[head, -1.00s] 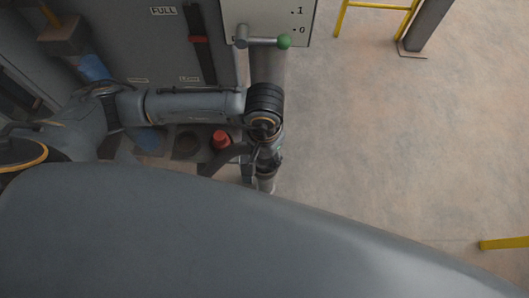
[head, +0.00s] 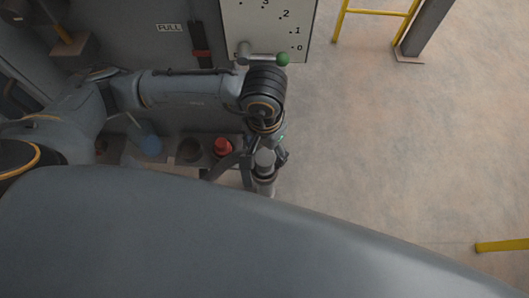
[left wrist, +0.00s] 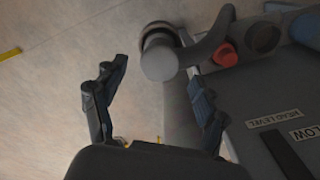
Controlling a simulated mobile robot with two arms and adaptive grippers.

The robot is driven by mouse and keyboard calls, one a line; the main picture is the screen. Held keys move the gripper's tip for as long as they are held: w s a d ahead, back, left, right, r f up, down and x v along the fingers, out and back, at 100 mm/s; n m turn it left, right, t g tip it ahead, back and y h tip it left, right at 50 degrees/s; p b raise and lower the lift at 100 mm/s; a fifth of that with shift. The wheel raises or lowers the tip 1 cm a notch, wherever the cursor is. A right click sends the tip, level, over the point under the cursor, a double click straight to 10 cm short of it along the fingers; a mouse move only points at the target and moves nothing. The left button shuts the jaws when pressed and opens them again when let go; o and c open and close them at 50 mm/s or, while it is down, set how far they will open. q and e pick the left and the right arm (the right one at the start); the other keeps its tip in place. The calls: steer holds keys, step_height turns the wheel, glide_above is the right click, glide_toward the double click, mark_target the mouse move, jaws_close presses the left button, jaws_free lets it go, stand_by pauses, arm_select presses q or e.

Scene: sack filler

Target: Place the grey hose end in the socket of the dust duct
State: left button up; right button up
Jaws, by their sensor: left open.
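A grey cylinder with a ringed collar, seemingly the grey hose end (head: 264,158), stands under my left gripper (head: 265,168) in the head view. A dark curved hose joins its side. In the left wrist view the hose end (left wrist: 159,60) is just ahead of the open fingers of my left gripper (left wrist: 155,88), with no clear contact. A dark round opening (head: 190,150), which may be the duct socket, lies left of the cylinder. It also shows in the left wrist view (left wrist: 262,38). My right gripper is not in view.
A red cap (head: 222,147) sits between the opening and the hose. A blue part (head: 151,145) is further left. A numbered board (head: 268,25) with a green-knobbed lever (head: 282,59) stands behind. Open floor lies right, with a yellow frame (head: 375,11).

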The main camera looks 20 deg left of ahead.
arm_select(q)
steer(key=shift+r+p, duration=0.4)
steer(key=shift+r, duration=1.6)
